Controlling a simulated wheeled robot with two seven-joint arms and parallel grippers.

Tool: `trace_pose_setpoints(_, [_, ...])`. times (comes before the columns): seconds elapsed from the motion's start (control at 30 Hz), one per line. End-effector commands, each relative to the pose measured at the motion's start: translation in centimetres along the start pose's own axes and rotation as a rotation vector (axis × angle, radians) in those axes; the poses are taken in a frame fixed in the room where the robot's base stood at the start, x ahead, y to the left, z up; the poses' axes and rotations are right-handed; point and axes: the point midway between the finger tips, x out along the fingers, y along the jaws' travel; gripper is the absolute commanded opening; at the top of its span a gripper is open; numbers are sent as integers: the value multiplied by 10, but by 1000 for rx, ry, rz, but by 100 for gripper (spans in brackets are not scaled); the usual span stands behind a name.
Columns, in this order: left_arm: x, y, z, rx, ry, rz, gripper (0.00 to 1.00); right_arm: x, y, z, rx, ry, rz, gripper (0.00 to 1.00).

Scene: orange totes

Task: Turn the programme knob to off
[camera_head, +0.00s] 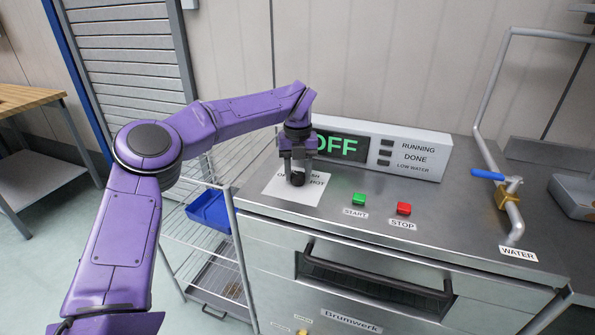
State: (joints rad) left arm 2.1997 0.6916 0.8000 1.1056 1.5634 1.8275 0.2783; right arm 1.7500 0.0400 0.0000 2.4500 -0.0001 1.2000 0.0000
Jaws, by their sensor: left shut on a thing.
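The programme knob (297,179) is a small black knob on a white label plate (281,186) at the left of the steel machine top. My left gripper (297,172) points down over it and is shut on it, partly hiding the knob and the plate's lettering. The display (345,148) behind reads OFF in green letters, its left end partly covered by my left gripper. My right gripper does not show.
A green START button (358,199) and a red STOP button (403,208) sit right of the knob. A water pipe with a blue-handled valve (489,174) stands at the right. A wire rack with a blue bin (209,210) is at the left.

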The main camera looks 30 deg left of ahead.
Motion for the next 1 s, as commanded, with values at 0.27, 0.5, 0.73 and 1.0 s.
trace_pose_setpoints(0.27, [0,0,0,-1,-1,0,69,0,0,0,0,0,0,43])
trace_pose_setpoints(0.5, [-11,-1,0,-1,-3,-1,69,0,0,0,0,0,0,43])
trace_pose_setpoints(0.73, [-67,0,1,-2,-5,-1,69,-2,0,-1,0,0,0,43])
trace_pose_setpoints(1.0, [-104,0,0,-2,-1,0,69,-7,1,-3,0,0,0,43])
